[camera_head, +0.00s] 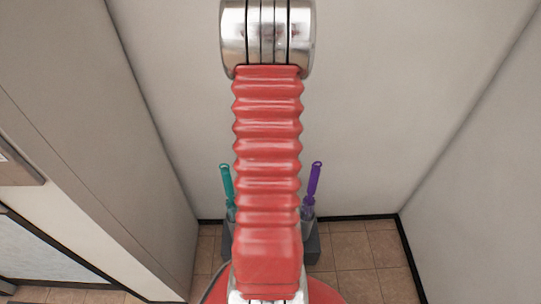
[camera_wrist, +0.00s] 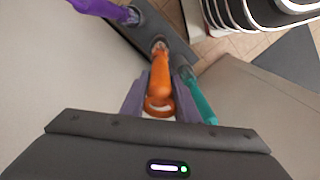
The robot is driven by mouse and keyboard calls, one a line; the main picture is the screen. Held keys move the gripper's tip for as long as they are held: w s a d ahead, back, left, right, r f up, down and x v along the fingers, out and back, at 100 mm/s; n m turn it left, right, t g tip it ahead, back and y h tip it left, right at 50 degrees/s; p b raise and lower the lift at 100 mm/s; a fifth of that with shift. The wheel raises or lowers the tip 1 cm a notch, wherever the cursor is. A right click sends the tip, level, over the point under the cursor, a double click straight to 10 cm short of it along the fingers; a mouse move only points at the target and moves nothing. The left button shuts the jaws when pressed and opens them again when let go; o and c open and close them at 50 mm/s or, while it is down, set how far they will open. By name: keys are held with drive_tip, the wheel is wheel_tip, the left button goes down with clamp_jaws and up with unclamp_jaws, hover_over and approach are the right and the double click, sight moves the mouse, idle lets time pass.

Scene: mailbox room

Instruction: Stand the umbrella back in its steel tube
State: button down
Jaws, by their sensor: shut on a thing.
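An orange umbrella (camera_wrist: 160,75) shows in the wrist view between the two fingers of my gripper (camera_wrist: 159,88), which is shut on its handle. Its lower end points toward the middle of a dark grey stand (camera_wrist: 135,38); I cannot tell whether it is inside a tube there. In the head view my arm hides the orange umbrella and my gripper. The stand (camera_head: 313,247) shows there low at the back wall, on both sides of my arm.
A purple umbrella (camera_head: 315,184) and a teal umbrella (camera_head: 227,186) stand upright at either end of the stand. They also show in the wrist view, purple (camera_wrist: 98,8) at left and teal (camera_wrist: 200,97) close to my right finger. Walls enclose the corner; tiled floor (camera_head: 352,252) is clear at right.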

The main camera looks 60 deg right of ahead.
drive_tip(key=shift+f, duration=2.15)
drive_tip(key=c, duration=1.3)
unclamp_jaws()
drive_tip(key=shift+r, duration=0.1)
wheel_tip(320, 180, up, 14)
drive_tip(key=shift+f, duration=0.25)
drive_tip(key=shift+m, duration=0.3)
